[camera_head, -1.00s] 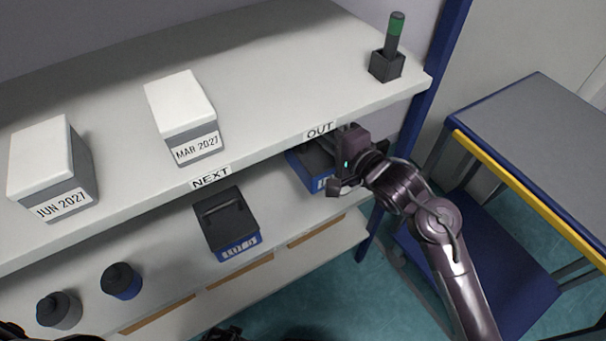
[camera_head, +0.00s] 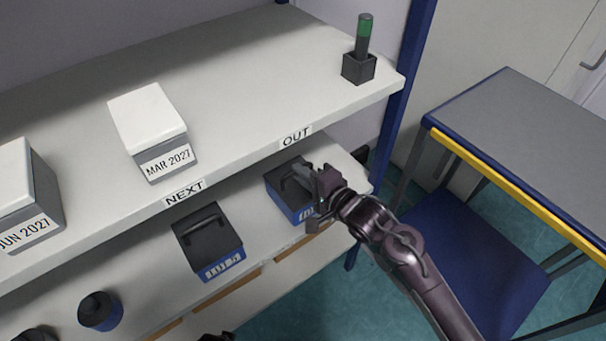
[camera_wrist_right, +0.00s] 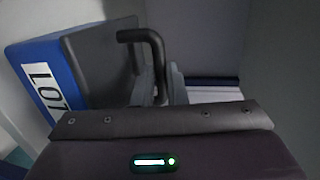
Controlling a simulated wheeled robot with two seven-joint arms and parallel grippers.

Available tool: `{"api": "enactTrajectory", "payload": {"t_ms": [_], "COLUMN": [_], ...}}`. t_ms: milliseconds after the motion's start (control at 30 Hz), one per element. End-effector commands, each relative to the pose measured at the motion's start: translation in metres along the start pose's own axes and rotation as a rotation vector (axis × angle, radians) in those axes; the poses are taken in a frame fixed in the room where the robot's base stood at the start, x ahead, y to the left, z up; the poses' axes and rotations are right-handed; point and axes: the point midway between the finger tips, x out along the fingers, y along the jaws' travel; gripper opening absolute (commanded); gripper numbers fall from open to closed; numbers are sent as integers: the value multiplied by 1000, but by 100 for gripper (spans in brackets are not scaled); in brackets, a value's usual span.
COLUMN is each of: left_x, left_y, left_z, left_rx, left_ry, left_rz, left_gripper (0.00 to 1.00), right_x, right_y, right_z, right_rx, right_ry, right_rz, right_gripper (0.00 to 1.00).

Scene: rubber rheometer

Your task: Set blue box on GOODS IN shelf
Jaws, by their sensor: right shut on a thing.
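A blue box with a dark top, a dark handle and a white label (camera_head: 278,186) is at the right end of the lower shelf, below the OUT sign. My right gripper (camera_head: 308,178) is shut on its handle, partly covering the box. In the right wrist view the box (camera_wrist_right: 45,85) looks tilted, with part of its label and its black handle (camera_wrist_right: 152,50) showing. I cannot tell whether it touches the shelf. A dark piece at the bottom edge may be my left gripper (camera_head: 216,338); its jaws do not show. No GOODS IN sign shows.
A similar blue box (camera_head: 208,238) stands left on the lower shelf (camera_head: 262,240), with a dark round container (camera_head: 99,311). Dated boxes (camera_head: 150,130) and a green-topped holder (camera_head: 359,66) stand above. A yellow-edged table (camera_head: 520,110) is at right.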

Motion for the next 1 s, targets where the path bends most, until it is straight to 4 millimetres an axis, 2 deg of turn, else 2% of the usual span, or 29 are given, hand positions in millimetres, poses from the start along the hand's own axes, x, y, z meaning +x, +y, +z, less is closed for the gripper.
{"api": "enactTrajectory", "payload": {"t_ms": [200, 233, 367, 733, 867, 1000], "left_x": [0, 1, 2, 1, -1, 2], "left_y": [0, 0, 0, -1, -1, -2], "left_z": [3, 3, 4, 4, 4, 14], "left_rx": [0, 0, 0, -1, -1, 0], "left_ry": [-4, -4, -5, -4, 1, -9], "left_rz": [0, 0, -1, -1, -1, -2], "left_gripper": [36, 36, 36, 36, 36, 36], "right_x": [1, 0, 0, -3, -21, -52], "right_y": [-1, 2, 2, -1, -1, 0], "right_z": [0, 0, 0, 0, 0, 0], "right_rx": [0, 1, 1, 0, 1, 1], "right_ry": [0, 0, 0, 0, 2, 1], "right_rz": [-8, -1, -1, 0, 0, 2], "right_gripper": [0, 16, 33, 34, 34, 34]}}
